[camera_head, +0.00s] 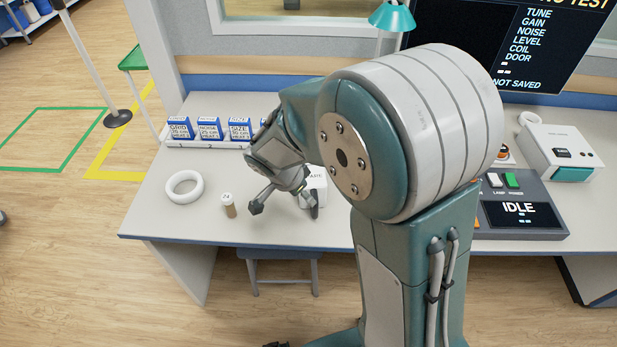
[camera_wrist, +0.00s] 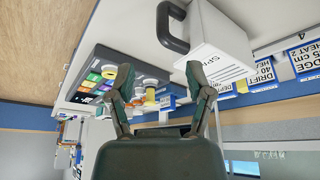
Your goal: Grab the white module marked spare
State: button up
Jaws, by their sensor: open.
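A white module (camera_wrist: 215,28) with a dark handle (camera_wrist: 174,27) is in the wrist view at top centre. The part of its label (camera_wrist: 213,68) that I can read begins "SP". My gripper (camera_wrist: 160,82) is open and empty, with its two fingers spread below the module in the picture; the right fingertip is close to the label. In the head view my gripper (camera_head: 285,203) hangs over the desk. A white box (camera_head: 318,183) behind it there is mostly hidden by the gripper and arm, and its lettering is only partly visible.
A white ring (camera_head: 184,187) and a small brown-capped vial (camera_head: 229,205) stand on the desk left of the gripper. Blue-and-white labelled boxes (camera_head: 209,130) line the back. A control console (camera_head: 515,205) is at right. The desk's front left (camera_head: 165,222) is clear.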

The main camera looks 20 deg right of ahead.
aim_at(315, 208)
jog(key=x, duration=0.5)
jog(key=shift+d+f, duration=0.15)
jog(key=shift+f, duration=0.2)
jog(key=x, duration=0.5)
jog(key=shift+w+d+f, duration=0.15)
jog(key=shift+w+f, duration=0.15)
jog(key=shift+w, duration=0.05)
grip_shut()
